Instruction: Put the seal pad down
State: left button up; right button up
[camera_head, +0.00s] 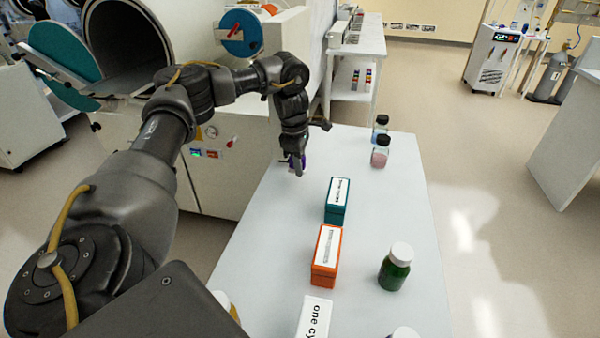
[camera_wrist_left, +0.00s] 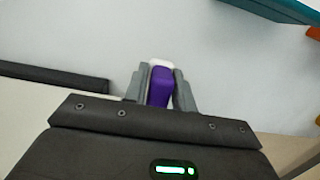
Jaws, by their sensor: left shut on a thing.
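The seal pad, a small purple block with a white end (camera_wrist_left: 161,86), is between the fingers of my left gripper (camera_wrist_left: 159,92) in the left wrist view. The gripper is shut on it. In the head view the left gripper (camera_head: 296,165) points down at the left edge of the white table (camera_head: 260,240), and only a bit of purple shows at its fingers. I cannot tell whether the pad touches the table top. My right gripper is not in view.
A teal box (camera_head: 337,203), an orange box (camera_head: 326,258) and a white box (camera_head: 314,318) stand in a row on the table. A green bottle (camera_head: 395,270) and two small jars (camera_head: 380,152) stand to the right. The glovebox (camera_head: 140,50) with its open round port is at left.

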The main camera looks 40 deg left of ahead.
pick_arm(q)
notch_tip(320, 180, down, 2)
jog(key=shift+f, duration=0.65)
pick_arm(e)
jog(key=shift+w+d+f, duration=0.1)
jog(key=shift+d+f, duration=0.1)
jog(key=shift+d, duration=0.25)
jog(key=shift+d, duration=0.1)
